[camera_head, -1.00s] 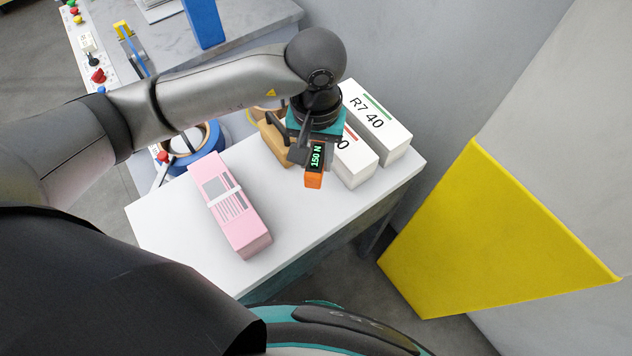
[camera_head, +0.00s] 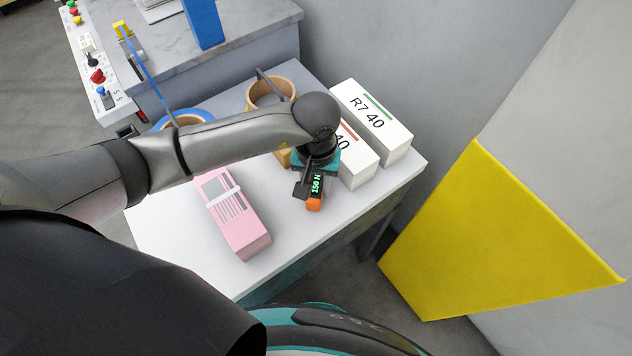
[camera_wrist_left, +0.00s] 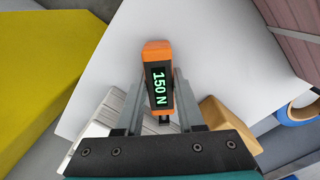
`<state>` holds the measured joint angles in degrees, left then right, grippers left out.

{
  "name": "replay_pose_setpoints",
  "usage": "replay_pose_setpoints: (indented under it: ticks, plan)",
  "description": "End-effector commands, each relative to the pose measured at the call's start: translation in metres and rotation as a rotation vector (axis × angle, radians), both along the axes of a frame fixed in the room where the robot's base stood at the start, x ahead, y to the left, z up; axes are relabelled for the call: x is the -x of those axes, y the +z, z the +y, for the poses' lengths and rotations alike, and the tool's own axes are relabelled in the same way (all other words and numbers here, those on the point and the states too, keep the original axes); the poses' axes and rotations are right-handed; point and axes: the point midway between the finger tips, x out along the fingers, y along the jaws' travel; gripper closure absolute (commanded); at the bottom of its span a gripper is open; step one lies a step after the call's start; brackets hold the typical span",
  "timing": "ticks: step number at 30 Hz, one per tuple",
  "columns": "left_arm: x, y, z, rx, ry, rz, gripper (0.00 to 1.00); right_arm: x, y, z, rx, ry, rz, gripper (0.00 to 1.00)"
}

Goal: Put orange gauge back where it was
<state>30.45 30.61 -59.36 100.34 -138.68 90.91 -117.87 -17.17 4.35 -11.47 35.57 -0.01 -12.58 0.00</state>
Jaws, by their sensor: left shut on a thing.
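The orange gauge (camera_head: 315,201) is a small orange block with a black display reading "150 N". My left gripper (camera_head: 309,188) is shut on it over the white table (camera_head: 180,237), near the table's front right part. In the left wrist view the gauge (camera_wrist_left: 158,75) sits between the two fingers of the gripper (camera_wrist_left: 158,95), with its orange end pointing away from the wrist. I cannot tell whether the gauge touches the table. My right gripper is not in view.
A pink bundle (camera_head: 236,222) with a white band lies left of the gauge. White boxes, one marked "R7 40" (camera_head: 372,120), stand behind it to the right. A yellow panel (camera_head: 480,245) is at the right.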

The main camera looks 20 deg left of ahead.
Motion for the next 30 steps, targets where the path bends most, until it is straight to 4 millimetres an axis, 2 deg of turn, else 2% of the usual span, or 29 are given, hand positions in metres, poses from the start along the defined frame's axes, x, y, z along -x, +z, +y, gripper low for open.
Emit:
replay_pose_setpoints:
  ticks: [3,4,11,23,30]
  plan:
    - [-0.001,-0.004,0.000,0.000,-0.001,-0.002,1.00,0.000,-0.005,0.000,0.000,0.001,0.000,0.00]
    - [0.000,-0.004,0.000,0.000,-0.001,-0.001,0.61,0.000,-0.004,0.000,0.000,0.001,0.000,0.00]
    - [0.000,-0.003,0.000,0.000,0.000,0.000,0.35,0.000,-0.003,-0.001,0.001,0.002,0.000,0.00]
    - [0.000,0.003,0.000,0.000,0.001,0.002,0.33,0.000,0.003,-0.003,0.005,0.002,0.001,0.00]
    - [-0.002,0.051,0.000,0.000,-0.003,-0.006,0.33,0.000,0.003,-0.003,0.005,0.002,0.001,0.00]
